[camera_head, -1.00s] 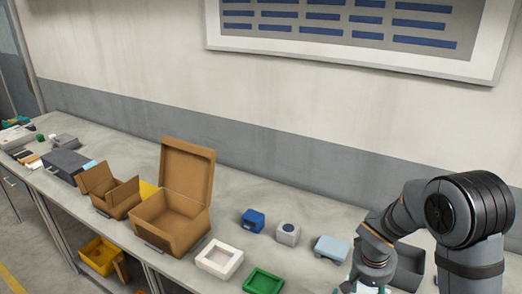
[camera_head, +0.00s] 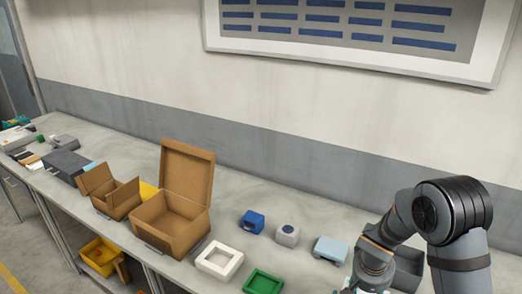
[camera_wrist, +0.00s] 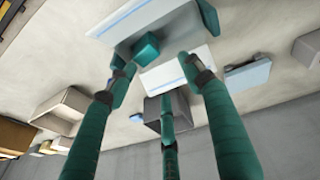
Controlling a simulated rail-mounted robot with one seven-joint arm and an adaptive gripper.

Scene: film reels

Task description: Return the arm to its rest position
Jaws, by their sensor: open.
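My arm (camera_head: 450,212) is bent over the right end of the bench in the head view. My gripper shows only partly at the bottom edge there. In the wrist view, the three teal fingers of my gripper (camera_wrist: 155,75) are spread apart and hold nothing. Beyond the fingertips is a white container with a pale blue edge (camera_wrist: 112,20), with a small teal block (camera_wrist: 147,48) at it. A grey bin (camera_wrist: 180,108) is partly hidden behind one finger.
An open cardboard box (camera_head: 172,222), a white tray (camera_head: 219,260), a green tray (camera_head: 263,281), a blue box (camera_head: 252,222), a grey box (camera_head: 287,235) and a pale blue box (camera_head: 330,250) stand on the bench (camera_head: 280,200). The wall is behind. Bare bench lies between them.

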